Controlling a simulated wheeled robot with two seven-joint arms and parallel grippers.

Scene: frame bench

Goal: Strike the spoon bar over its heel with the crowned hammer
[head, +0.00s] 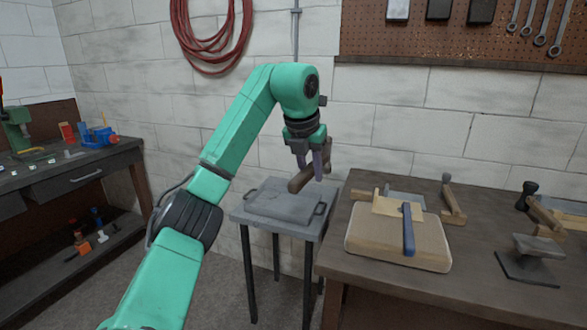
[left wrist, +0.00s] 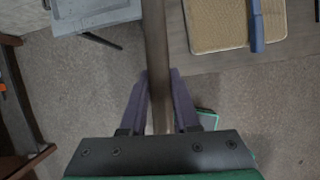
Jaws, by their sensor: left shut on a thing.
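My left gripper (head: 313,166) is shut on a brown wooden handled tool (head: 304,178), taken as the crowned hammer. It is held in the air above the grey stand, left of the bench. In the left wrist view its handle (left wrist: 156,60) runs between the two fingers (left wrist: 158,85); its face cannot be made out. A blue bar (head: 408,232), apparently the spoon bar, lies over a pale wooden block on a tan pad (head: 375,248) on the bench. It also shows in the left wrist view (left wrist: 256,25), apart from the tool. My right gripper is not in view.
The low grey stand (head: 250,216) carries a flat grey slab. On the bench (head: 465,260) are another hammer-like tool (head: 453,200), more tools at the right, and a small dark anvil-like stake (head: 535,248). A second workbench (head: 75,175) stands left. Open floor lies between.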

